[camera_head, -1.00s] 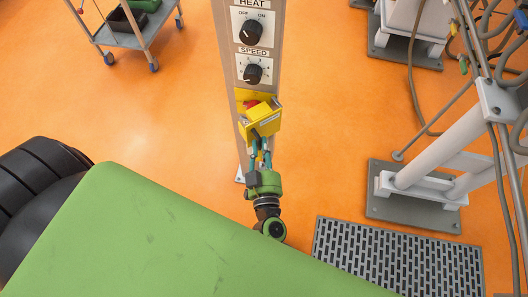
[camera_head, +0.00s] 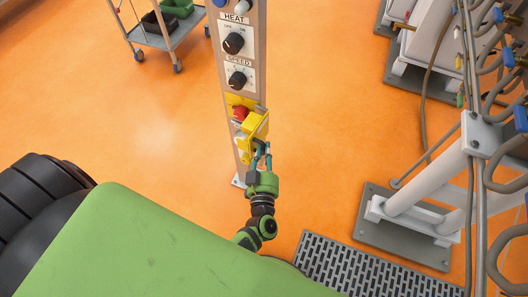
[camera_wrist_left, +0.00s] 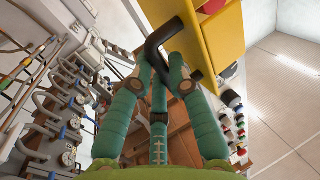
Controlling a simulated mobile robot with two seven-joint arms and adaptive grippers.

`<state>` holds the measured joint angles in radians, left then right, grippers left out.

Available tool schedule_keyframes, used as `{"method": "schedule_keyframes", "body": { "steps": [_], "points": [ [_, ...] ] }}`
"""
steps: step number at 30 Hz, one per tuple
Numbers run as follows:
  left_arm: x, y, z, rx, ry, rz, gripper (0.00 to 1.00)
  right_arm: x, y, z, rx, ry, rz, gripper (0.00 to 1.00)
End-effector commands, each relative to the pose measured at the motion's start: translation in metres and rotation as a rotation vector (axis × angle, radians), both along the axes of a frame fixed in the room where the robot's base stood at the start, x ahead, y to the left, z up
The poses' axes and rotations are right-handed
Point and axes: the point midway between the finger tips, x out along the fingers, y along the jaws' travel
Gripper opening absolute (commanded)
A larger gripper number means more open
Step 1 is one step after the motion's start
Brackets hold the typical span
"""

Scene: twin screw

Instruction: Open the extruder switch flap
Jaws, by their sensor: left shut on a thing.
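The yellow extruder switch flap (camera_head: 255,127) sits on the upright control panel, below the SPEED knob. It stands swung out to the right, and the red button (camera_head: 240,113) beside it is exposed. In the left wrist view the flap (camera_wrist_left: 222,38) is a yellow plate at the top, with part of the red button (camera_wrist_left: 211,6) behind it. My left gripper (camera_head: 262,150) is at the flap's lower right edge. In the wrist view its teal fingers (camera_wrist_left: 163,72) are shut on the flap's bent black handle (camera_wrist_left: 167,38). My right gripper is not in view.
The HEAT knob (camera_head: 233,43) and SPEED knob (camera_head: 237,80) are above on the panel. A cart (camera_head: 170,35) stands at the upper left. Pipes and a white machine stand (camera_head: 430,185) fill the right, near a floor grate (camera_head: 370,268). Orange floor left of the panel is clear.

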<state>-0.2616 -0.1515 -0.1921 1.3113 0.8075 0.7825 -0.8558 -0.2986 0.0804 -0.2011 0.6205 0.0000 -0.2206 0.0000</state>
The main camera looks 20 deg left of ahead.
Motion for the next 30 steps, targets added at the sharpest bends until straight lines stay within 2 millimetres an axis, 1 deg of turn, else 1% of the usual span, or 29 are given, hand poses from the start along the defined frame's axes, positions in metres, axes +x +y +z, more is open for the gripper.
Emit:
{"method": "schedule_keyframes", "body": {
  "steps": [1, 14, 15, 16, 30],
  "points": [
    [0.0035, 0.0030, 0.0038, 0.006, -0.008, 0.004, 0.00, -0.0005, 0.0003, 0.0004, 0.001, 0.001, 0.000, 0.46],
    [0.0042, 0.0044, 0.0051, 0.009, -0.013, 0.007, 0.00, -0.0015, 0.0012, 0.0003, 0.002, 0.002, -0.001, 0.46],
    [0.0042, 0.0045, 0.0053, 0.009, -0.014, 0.007, 0.34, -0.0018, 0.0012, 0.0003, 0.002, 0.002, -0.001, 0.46],
    [0.0043, 0.0043, 0.0053, 0.008, -0.014, 0.007, 0.43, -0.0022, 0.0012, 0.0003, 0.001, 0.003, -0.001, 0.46],
    [0.0016, 0.0016, 0.0019, 0.003, -0.005, 0.003, 0.43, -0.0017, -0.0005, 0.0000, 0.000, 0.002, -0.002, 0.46]
  ]
}}
